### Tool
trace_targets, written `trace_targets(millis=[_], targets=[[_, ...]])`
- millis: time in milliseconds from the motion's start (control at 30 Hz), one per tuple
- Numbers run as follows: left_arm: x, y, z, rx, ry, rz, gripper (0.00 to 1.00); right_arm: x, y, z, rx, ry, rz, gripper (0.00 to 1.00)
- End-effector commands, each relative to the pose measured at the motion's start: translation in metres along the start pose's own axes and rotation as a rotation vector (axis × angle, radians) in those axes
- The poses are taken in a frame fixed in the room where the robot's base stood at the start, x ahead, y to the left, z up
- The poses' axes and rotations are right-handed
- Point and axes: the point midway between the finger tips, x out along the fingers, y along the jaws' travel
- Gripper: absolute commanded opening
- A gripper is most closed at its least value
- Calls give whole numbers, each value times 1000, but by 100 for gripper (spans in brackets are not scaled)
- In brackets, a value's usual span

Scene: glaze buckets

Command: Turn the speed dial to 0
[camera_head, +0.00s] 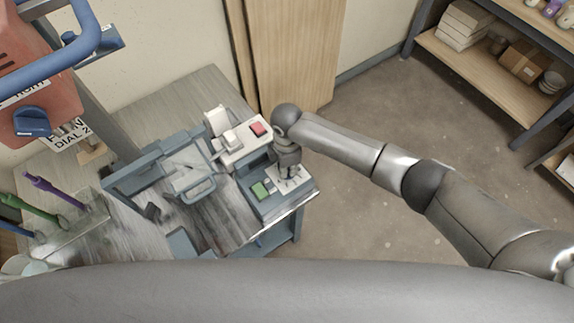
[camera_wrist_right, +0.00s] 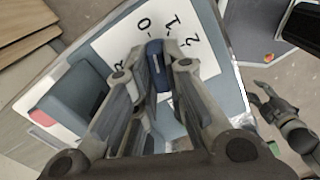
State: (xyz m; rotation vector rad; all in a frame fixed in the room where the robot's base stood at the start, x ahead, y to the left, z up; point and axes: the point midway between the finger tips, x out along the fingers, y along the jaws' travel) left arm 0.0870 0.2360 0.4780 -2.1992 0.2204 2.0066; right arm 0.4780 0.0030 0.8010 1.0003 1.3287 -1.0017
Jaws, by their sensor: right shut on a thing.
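The speed dial (camera_wrist_right: 155,55) is a small dark blue knob with a pale line on it, set on a white plate (camera_wrist_right: 112,38) printed with R, 0, 1 and 2. In the wrist view my right gripper (camera_wrist_right: 157,72) is shut on the knob, a finger on either side. I cannot tell exactly which mark the pale line points at. In the head view my right gripper (camera_head: 288,172) reaches down onto the control box (camera_head: 258,208), and its fingers hide the dial. A grey gripper shape, apparently my left gripper (camera_wrist_right: 262,97), shows small at the wrist view's right; its jaw state is unclear.
A green button (camera_head: 260,190) sits on the box beside the dial. A white unit with a red switch (camera_head: 258,129) stands just behind. A red machine with another blue knob (camera_head: 32,122) is at left. Open floor (camera_head: 365,115) lies right of the bench.

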Motion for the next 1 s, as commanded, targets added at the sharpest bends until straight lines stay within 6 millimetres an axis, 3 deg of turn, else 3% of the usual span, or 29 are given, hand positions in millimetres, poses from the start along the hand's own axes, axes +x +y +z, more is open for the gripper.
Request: trace_targets(millis=[400, 933, 967, 1000], targets=[[0, 0, 0, 0, 0, 0, 40, -1, 0, 0, -171, 2, 2, 0], [0, 0, 0, 0, 0, 1, 40, -1, 0, 0, -192, 2, 2, 0], [0, 0, 0, 0, 0, 1, 40, -1, 0, 0, -192, 2, 2, 16], [0, 0, 0, 0, 0, 1, 40, -1, 0, 0, -192, 2, 2, 21]])
